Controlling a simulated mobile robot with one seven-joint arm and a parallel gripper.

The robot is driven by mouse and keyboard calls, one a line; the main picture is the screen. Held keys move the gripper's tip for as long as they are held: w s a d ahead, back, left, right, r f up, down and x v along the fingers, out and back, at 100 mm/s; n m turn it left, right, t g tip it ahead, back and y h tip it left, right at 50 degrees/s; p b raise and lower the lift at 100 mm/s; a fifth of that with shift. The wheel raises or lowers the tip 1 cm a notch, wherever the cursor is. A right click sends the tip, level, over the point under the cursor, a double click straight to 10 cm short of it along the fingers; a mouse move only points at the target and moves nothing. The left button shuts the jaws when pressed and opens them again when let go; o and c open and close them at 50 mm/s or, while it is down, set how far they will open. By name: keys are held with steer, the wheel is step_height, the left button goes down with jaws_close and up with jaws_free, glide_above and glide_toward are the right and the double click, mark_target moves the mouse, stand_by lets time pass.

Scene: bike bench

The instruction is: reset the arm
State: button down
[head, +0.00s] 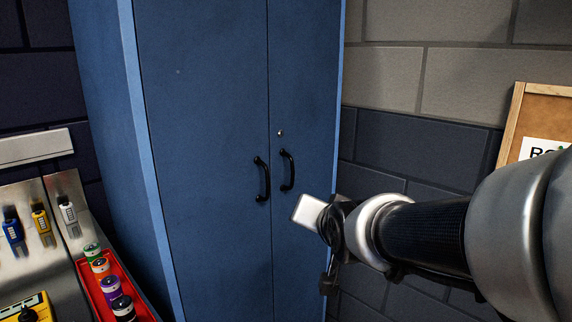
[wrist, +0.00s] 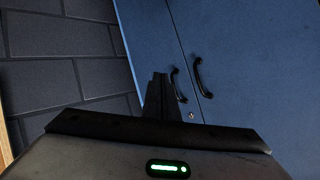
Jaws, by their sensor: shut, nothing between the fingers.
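My arm reaches in from the right in the head view, and my gripper (head: 326,284) hangs at its end in front of the blue cabinet's right edge. In the wrist view my gripper (wrist: 160,78) shows its dark fingers together, shut and empty. The fingers point toward the cabinet doors and appear close to the black handles in the picture; the true gap cannot be told.
The tall blue cabinet (head: 205,120) has two closed doors with black handles (head: 262,178). A red tray (head: 88,282) with several coloured cylinders stands lower left, near a panel with several padlock-like items (head: 42,220). A framed corkboard (head: 545,105) hangs on the brick wall at right.

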steer(key=s+d+f+n+g+h+p, duration=0.1)
steer(key=s+d+n+g, duration=0.2)
steer(key=s, duration=0.8)
steer(key=s+d+f+n+g, duration=0.15)
steer(key=s+d+g, duration=0.25)
steer(key=s, duration=0.7)
step_height(320, 180, up, 23)
steer(key=p, duration=2.3)
steer(key=shift+w+p, duration=0.3)
steer(key=shift+w, duration=0.15)
steer(key=shift+m, duration=0.25)
